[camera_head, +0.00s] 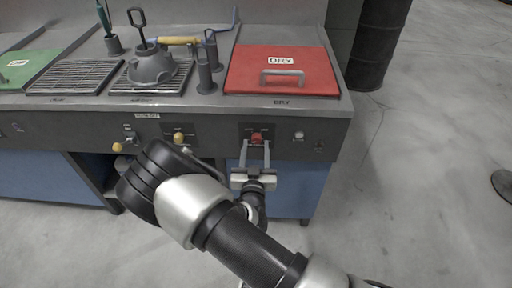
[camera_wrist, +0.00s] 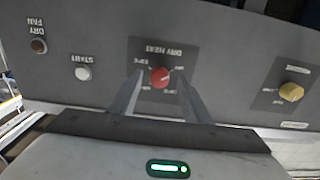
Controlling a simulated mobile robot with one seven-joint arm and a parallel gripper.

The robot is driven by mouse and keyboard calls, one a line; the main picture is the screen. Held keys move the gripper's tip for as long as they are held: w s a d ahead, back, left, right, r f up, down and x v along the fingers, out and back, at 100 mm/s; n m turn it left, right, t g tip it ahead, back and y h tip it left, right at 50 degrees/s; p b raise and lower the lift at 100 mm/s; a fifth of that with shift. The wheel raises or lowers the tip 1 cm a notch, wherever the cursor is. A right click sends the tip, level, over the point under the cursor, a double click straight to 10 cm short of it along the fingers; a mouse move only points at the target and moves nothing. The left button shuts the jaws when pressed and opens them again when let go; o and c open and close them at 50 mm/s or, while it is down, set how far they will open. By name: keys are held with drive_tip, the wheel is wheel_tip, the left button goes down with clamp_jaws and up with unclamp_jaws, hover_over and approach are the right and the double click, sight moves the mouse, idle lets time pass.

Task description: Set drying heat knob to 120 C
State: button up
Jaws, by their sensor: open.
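The red drying heat knob (camera_head: 257,136) sits on the front panel of the bench, below the red lid marked DRY. It also shows in the wrist view (camera_wrist: 160,76), on a dark plate lettered DRY HEAT, which appears upside down there. Small markings surround the knob, too small to read surely. My gripper (camera_head: 256,146) points at the panel, with one finger on each side of the knob. In the wrist view my gripper (camera_wrist: 160,80) is open, with gaps between the fingers and the knob. Whether the fingertips touch the panel I cannot tell.
The red lid (camera_head: 283,72) with a grey handle lies above the panel. A yellow knob (camera_wrist: 291,92) and a white START button (camera_wrist: 83,73) flank the red knob. Wire racks (camera_head: 78,77) and a grey domed tool (camera_head: 152,66) stand on the bench.

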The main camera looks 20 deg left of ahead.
drive_tip(key=shift+w+a+r, duration=0.1)
drive_tip(key=shift+w+a, duration=0.05)
drive_tip(key=shift+w, duration=0.55)
drive_tip(key=c, duration=1)
drive_tip(key=shift+c, duration=0.2)
